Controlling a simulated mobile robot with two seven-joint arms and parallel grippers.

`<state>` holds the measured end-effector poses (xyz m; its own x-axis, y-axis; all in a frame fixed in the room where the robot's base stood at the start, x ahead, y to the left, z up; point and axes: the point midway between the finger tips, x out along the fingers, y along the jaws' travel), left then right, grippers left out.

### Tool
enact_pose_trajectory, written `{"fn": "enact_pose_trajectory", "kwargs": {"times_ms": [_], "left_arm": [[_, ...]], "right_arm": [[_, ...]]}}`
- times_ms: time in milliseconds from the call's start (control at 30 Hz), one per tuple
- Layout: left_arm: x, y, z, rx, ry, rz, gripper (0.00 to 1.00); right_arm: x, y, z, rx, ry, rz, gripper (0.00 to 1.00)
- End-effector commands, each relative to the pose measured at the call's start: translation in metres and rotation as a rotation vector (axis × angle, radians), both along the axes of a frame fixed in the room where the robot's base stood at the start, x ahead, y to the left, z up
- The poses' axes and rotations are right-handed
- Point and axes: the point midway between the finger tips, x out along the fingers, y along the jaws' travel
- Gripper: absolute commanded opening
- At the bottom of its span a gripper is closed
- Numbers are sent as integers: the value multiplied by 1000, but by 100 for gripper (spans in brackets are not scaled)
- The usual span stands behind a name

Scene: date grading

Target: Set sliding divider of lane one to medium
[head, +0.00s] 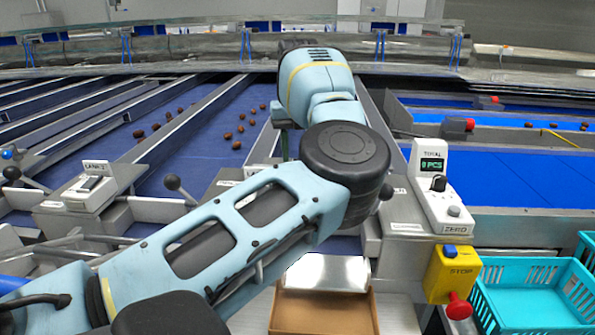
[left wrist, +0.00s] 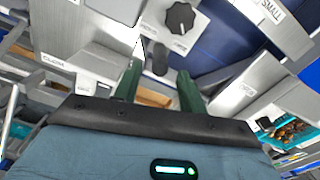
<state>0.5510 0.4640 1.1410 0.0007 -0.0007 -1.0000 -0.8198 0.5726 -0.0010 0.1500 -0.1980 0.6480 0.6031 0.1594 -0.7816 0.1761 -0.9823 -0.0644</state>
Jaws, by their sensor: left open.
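My left arm crosses the middle of the head view, and its wrist hides the lane below it. One green finger (head: 284,143) of my left gripper shows there. In the left wrist view my left gripper (left wrist: 159,70) is open, with its two green fingers apart. A dark rounded handle (left wrist: 160,58) stands between the fingertips; contact cannot be told. A label reading SMALL (left wrist: 272,10) lies to its upper right. In the head view a dark ball knob (head: 386,193) shows partly behind my arm. The divider's setting cannot be read. My right gripper is not in view.
A lever knob (head: 172,183) and the LANE 2 box (head: 92,190) stand at left. The TOTAL counter (head: 430,190), yellow STOP box (head: 453,272) and turquoise crate (head: 530,290) are at right. A cardboard box (head: 325,312) sits below my arm. Dates lie on the blue belt (head: 195,165).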

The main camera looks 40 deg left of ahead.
Motion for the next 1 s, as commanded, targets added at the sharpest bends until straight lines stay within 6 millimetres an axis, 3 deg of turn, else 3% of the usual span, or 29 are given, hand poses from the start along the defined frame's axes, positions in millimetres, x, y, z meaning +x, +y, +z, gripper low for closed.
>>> {"fn": "enact_pose_trajectory", "kwargs": {"times_ms": [333, 767, 1000], "left_arm": [[-1, 0, -48, 1, 1, 0, 41], [0, 0, -59, 1, -1, 0, 41], [0, 0, -59, 1, -1, 0, 11]], "right_arm": [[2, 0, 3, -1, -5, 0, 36], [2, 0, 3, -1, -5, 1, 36], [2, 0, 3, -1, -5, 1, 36]]}}
